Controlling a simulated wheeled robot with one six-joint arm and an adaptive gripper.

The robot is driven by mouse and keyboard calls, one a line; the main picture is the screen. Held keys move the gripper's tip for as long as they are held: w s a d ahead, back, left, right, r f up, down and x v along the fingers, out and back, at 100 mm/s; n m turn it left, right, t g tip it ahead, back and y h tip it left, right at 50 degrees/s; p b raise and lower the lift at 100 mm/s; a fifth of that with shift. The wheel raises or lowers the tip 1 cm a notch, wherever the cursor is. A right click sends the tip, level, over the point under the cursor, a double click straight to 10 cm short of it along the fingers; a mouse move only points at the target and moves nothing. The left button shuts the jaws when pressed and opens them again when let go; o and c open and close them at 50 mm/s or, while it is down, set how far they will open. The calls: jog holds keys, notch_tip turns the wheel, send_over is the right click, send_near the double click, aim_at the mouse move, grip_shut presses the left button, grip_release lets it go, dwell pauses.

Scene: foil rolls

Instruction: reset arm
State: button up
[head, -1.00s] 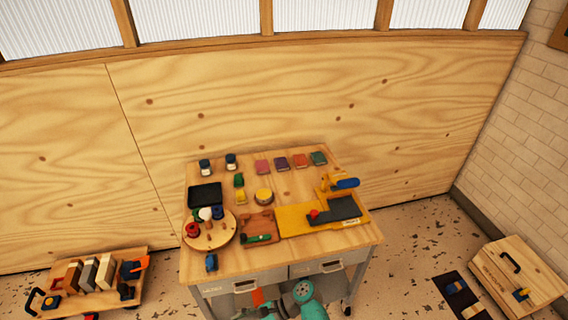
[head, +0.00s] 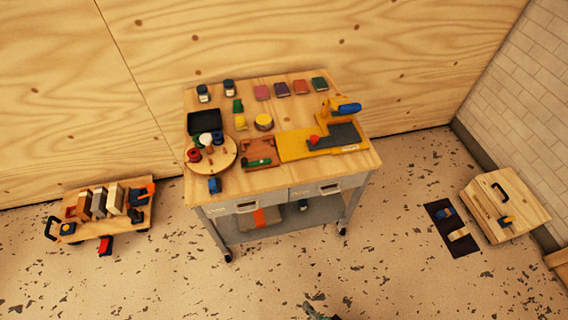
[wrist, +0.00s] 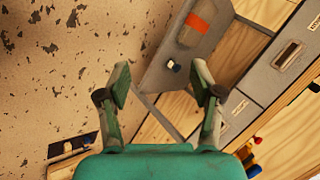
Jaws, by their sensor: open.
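My gripper (wrist: 162,88) shows in the wrist view with its two green fingers spread wide and nothing between them. Beyond it are the speckled floor and the side of the workbench. In the head view only a small dark bit of what may be my arm shows at the bottom edge, and my gripper cannot be made out there. The workbench (head: 290,180) stands in the middle of the head view, apart from my gripper. Its drawers (wrist: 287,55) and grey lower shelf (wrist: 165,75) show in the wrist view.
The bench top holds a round wooden board (head: 225,165), a black tray (head: 209,117), a yellow tool base (head: 292,147), and several small jars and coloured blocks. A wooden cart (head: 140,213) stands at left, a wooden box (head: 495,210) and dark mat (head: 440,215) at right. The front floor is clear.

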jog(key=s+d+r+n+t+h, duration=0.1)
jog(key=s+d+r+n+t, duration=0.1)
jog(key=r, duration=0.9)
jog(key=s+d+r+n+t+h, duration=0.2)
jog(key=s+d+r+n+t, duration=0.1)
jog(key=r, duration=0.9)
jog(key=s+d+r+n+t+h, duration=0.1)
jog(key=s+d+r+n+t, duration=0.2)
jog(key=s+r, duration=0.3)
notch_tip(320, 180, up, 6)
jog(key=shift+s+d+f, duration=0.2)
jog(key=shift+s+d, duration=0.05)
jog(key=shift+d, duration=0.25)
